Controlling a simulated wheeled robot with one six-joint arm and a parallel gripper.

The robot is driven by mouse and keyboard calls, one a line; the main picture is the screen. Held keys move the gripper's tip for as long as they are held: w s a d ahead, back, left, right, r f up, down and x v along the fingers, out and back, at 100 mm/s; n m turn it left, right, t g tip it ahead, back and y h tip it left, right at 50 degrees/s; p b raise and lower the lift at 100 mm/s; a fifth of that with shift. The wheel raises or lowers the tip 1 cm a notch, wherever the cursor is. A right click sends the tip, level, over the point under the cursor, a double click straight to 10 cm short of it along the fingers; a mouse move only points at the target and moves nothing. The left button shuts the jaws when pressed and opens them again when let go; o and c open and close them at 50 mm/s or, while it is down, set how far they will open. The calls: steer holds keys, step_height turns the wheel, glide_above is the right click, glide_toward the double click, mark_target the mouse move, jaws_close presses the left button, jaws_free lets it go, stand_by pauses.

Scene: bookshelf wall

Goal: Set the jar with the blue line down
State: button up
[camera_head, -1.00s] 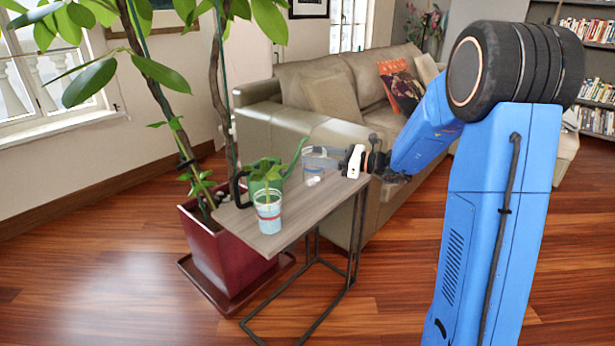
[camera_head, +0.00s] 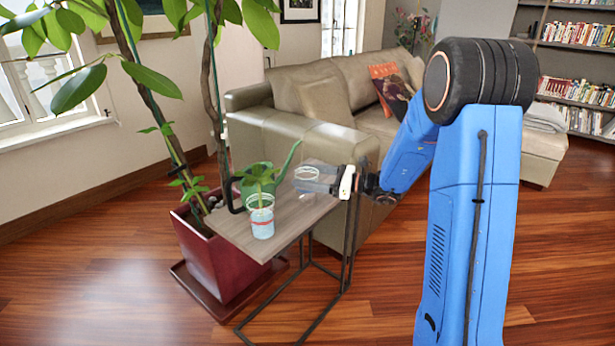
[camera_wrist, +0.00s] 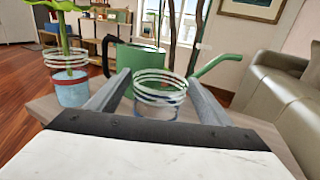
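The clear jar with the blue line (camera_head: 307,176) is at the right part of the small side table. My gripper (camera_head: 318,180) reaches in from the right, with its fingers on both sides of the jar. In the wrist view the jar (camera_wrist: 160,92) stands upright between the fingertips, which lie close against it; a dark blue band shows low on it. I cannot tell whether its base touches the wood top (camera_head: 300,212). Another jar, with a red line (camera_head: 262,222), stands at the table's front with a plant in it.
A potted tree in a red planter (camera_head: 222,262) is left of the table. A sofa (camera_head: 300,140) is close behind. Bare tabletop shows between the jars.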

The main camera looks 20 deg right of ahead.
steer(key=shift+d, duration=0.1)
steer(key=v, duration=1.2)
steer(key=s+a+n+g+h, duration=0.35)
steer(key=s+a+n, duration=0.3)
steer(key=s, duration=0.45)
steer(key=s+a+n+g+h, duration=0.2)
steer(key=s+a+n+g, duration=0.4)
steer(key=s, duration=0.4)
steer(key=s+d+n+t+h, duration=0.2)
steer(key=s+d+n+h, duration=0.2)
steer(key=s, duration=0.4)
steer(key=s+d+n+t+h, duration=0.3)
steer(key=s+d+n+h, duration=0.1)
steer(key=s+n+h, duration=0.2)
steer(key=shift+s+d+r+n, duration=0.2)
steer(key=shift+s+r+n, duration=0.2)
steer(key=shift+s+n, duration=0.45)
